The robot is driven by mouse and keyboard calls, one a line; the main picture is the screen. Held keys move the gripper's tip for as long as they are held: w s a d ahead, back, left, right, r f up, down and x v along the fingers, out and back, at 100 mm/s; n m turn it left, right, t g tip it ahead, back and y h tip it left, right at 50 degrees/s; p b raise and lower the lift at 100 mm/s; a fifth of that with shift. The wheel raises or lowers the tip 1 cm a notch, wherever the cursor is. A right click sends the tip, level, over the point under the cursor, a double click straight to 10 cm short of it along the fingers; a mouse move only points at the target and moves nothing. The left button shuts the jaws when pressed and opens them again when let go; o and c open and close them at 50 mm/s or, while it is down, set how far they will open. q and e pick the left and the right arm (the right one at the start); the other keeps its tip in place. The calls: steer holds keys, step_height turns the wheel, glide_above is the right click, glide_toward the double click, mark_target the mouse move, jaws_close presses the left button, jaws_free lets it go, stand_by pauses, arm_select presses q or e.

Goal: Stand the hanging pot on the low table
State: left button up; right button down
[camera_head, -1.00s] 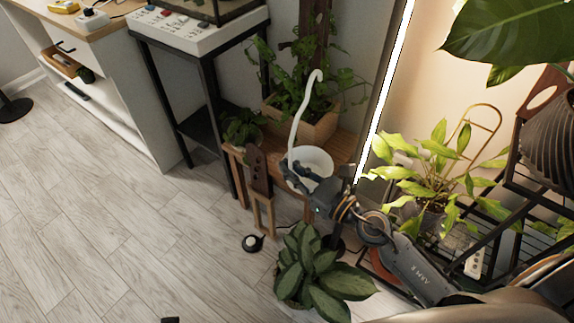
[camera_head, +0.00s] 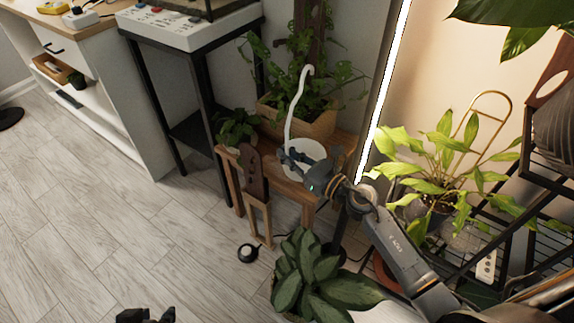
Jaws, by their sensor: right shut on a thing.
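The white hanging pot (camera_head: 312,149), with its tall curved white hook, is at the low wooden table (camera_head: 284,186), in front of a planter. My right gripper (camera_head: 290,158) is shut on the pot at its near side and covers part of it. The pot looks roughly upright over the tabletop; whether its base touches the wood is hidden. My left gripper (camera_head: 146,316) shows only in part at the bottom edge, away from the table, and its opening is unclear.
A wooden planter (camera_head: 310,122) with a leafy plant and a small potted plant (camera_head: 238,128) stand on the table. A brown wooden piece (camera_head: 254,175) stands at its front. A broad-leaved plant (camera_head: 312,280) is on the floor before it. A wire rack (camera_head: 500,215) is at right.

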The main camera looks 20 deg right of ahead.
steer(key=shift+w+f+b, duration=0.35)
steer(key=shift+f+b, duration=0.25)
steer(key=shift+f, duration=0.2)
step_height(320, 180, down, 2)
steer(key=shift+f+b, duration=0.1)
steer(key=shift+b, duration=0.5)
arm_select(q)
steer(key=w+d+r+t+h, duration=0.2)
steer(key=w+r+t, duration=0.4)
steer(key=w, duration=0.3)
steer(key=shift+d+r, duration=0.5)
steer(key=shift+d, duration=0.2)
steer(key=shift+t, duration=0.3)
arm_select(e)
steer(key=shift+f, duration=0.1)
steer(key=c, duration=1.4)
jaws_free()
steer(key=shift+c, duration=0.2)
arm_select(q)
steer(key=shift+w+d+r, duration=0.15)
steer(key=shift+w+r, duration=0.05)
steer(key=shift+r, duration=0.25)
